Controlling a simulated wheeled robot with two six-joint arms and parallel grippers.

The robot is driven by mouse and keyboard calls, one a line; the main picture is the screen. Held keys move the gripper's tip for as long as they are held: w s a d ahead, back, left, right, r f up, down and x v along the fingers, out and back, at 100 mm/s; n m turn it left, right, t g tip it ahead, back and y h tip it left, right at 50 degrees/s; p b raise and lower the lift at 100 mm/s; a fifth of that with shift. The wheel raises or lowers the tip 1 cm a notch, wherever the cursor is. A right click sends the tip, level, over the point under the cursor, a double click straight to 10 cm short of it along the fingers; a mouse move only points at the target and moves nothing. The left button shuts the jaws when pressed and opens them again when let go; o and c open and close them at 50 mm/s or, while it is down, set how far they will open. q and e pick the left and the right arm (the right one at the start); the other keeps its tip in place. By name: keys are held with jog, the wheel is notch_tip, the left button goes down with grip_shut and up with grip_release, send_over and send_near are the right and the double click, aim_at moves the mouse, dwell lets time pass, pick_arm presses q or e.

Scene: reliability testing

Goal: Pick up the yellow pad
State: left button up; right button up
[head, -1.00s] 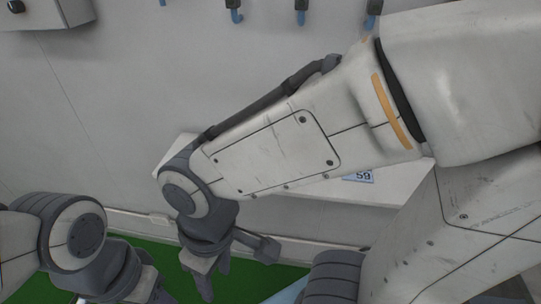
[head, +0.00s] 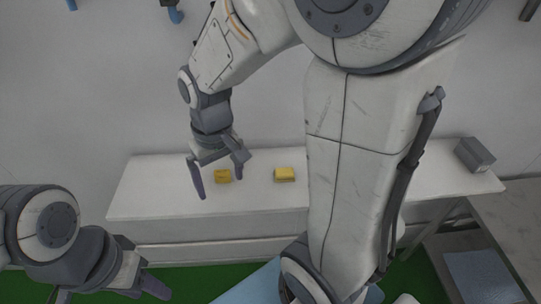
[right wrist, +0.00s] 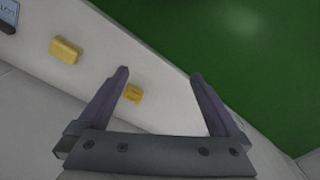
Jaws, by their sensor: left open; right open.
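Two yellow pads lie on the white table (head: 150,185). In the head view, the left yellow pad (head: 222,176) shows between my right gripper's fingers, and the other yellow pad (head: 284,174) is to its right. My right gripper (head: 221,186) is open and empty, pointing down over the table. In the right wrist view, one yellow pad (right wrist: 133,93) is near the left finger of my right gripper (right wrist: 160,74), beyond it and apart. Another yellow pad (right wrist: 65,50) is farther left. My left gripper (head: 110,291) is open and empty at the lower left, away from the table.
A grey box (head: 474,155) stands at the table's right end. A dark object with a light label (right wrist: 8,15) sits at the corner of the right wrist view. Green floor (head: 190,280) lies in front. My right arm covers the table's middle. The table's left end is clear.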

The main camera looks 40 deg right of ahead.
jog(key=w+d+m, duration=0.3)
jog(key=d+m, duration=0.1)
jog(key=d, duration=0.7)
jog(key=m+p, duration=0.2)
jog(key=m, duration=0.1)
send_over(285, 171)
jog(key=f, duration=0.6)
jog(key=shift+a+f, duration=0.25)
jog(key=shift+a, duration=0.15)
jog(key=shift+f, duration=0.55)
jog(key=shift+d+f, duration=0.1)
jog(key=shift+f, duration=0.25)
jog(key=f, duration=0.1)
jog(key=f+p, duration=0.1)
jog(key=f, duration=0.1)
jog(key=shift+d+f+n, duration=0.2)
jog(key=shift+d+n, duration=0.05)
jog(key=shift+n, duration=0.05)
jog(key=shift+f+p, duration=0.3)
jog(key=shift+f, duration=0.2)
jog(key=c, duration=1.3)
